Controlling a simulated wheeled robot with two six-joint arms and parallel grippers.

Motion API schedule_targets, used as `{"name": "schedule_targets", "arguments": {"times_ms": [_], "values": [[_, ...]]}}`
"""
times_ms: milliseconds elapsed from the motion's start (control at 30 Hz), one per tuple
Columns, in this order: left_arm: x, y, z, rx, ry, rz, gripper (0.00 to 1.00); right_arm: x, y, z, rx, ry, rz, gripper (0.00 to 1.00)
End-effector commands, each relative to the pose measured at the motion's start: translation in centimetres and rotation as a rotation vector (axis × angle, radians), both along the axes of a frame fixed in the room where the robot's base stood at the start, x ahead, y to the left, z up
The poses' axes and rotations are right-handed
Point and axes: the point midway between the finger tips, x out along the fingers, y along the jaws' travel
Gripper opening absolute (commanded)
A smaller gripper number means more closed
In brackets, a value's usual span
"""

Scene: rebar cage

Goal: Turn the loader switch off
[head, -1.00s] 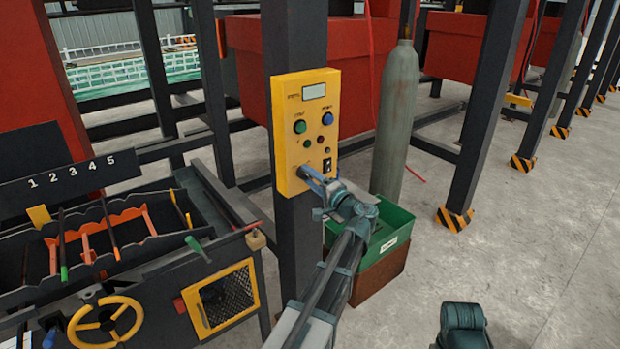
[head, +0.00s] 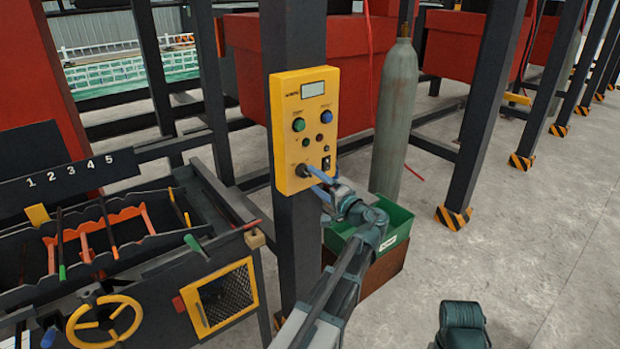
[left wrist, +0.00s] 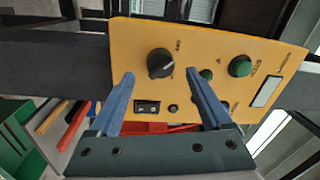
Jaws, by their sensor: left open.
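A yellow control panel (head: 290,110) is fixed to a dark post. It carries a display, green and blue buttons, a black rotary knob (head: 303,170) at its lower left and a black rocker switch (head: 326,163) at its lower right. The knob (left wrist: 160,63) and rocker (left wrist: 147,107) also show in the left wrist view. The lettering is too small to read, so I cannot tell which is the loader switch. My left gripper (left wrist: 160,76) is open, its blue fingertips on either side of the knob in that view. Contact is unclear.
A green bin (head: 396,222) on a brown box and a grey gas cylinder (head: 394,120) stand right of the post. A bench with a yellow handwheel (head: 104,322) is at left. Concrete floor is open at right.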

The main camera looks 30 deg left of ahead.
Motion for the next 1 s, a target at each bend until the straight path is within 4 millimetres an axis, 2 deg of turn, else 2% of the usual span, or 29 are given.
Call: {"name": "schedule_targets", "arguments": {"times_ms": [33, 200, 400, 600, 1000], "values": [[-0.6, -1.3, -0.2, 0.000, 0.000, -0.005, 0.82, 0.0, 0.0, -0.2, 0.000, 0.000, 0.000, 0.50], [-2.0, -4.7, -0.4, 0.000, -0.001, -0.004, 0.82, 0.0, 0.0, -0.4, 0.000, 0.000, 0.000, 0.50], [-3.2, -7.7, -0.6, -0.001, -0.001, -0.003, 0.82, 0.0, 0.0, -0.6, 0.000, 0.000, 0.000, 0.50], [-3.8, -9.1, -0.7, -0.001, -0.001, 0.000, 0.82, 0.0, 0.0, -0.7, 0.000, 0.000, 0.000, 0.50], [-3.9, -9.3, -0.7, -0.001, -0.001, 0.000, 0.82, 0.0, 0.0, -0.7, 0.000, 0.000, 0.000, 0.50]]}}
